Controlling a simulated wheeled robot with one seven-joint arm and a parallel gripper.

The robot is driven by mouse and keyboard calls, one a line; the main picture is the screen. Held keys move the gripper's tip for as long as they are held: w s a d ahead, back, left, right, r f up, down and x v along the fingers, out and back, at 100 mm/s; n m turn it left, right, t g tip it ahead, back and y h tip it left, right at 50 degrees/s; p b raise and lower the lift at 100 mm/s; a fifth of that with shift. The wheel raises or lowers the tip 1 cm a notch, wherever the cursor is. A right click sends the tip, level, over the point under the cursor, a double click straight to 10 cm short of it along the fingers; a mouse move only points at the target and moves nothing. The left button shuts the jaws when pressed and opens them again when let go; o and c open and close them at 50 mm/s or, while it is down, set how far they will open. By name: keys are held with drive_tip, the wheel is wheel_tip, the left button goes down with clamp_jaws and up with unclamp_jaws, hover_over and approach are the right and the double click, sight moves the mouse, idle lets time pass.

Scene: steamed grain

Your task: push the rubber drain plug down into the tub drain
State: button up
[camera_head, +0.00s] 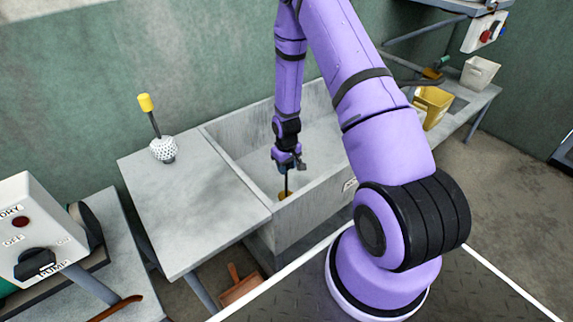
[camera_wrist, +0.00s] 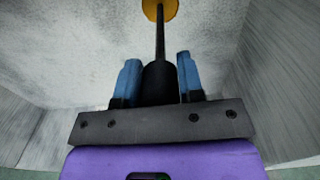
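My gripper (camera_head: 287,165) points down inside the grey tub (camera_head: 232,172). In the wrist view its two blue fingers (camera_wrist: 158,62) sit close against both sides of a thick black handle (camera_wrist: 158,88). A thin black rod (camera_wrist: 160,32) runs from this handle to an orange-yellow disc (camera_wrist: 160,9), partly cut off by the frame. In the head view the disc (camera_head: 285,195) is low in the tub, near its front wall. I cannot tell if it touches the floor or is the plug. No drain opening shows; the disc or tub wall may hide it.
A grey side table (camera_head: 190,205) adjoins the tub's left, holding a white dimpled ball (camera_head: 164,148) with a yellow-tipped rod. A control box (camera_head: 35,230) stands at left. My arm hides part of the tub.

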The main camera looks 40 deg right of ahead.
drive_tip(key=o, duration=0.4)
drive_tip(key=shift+r, duration=0.1)
wheel_tip(320, 180, up, 11)
drive_tip(key=shift+f, duration=0.15)
idle(0.5)
drive_tip(key=shift+r, duration=2.5)
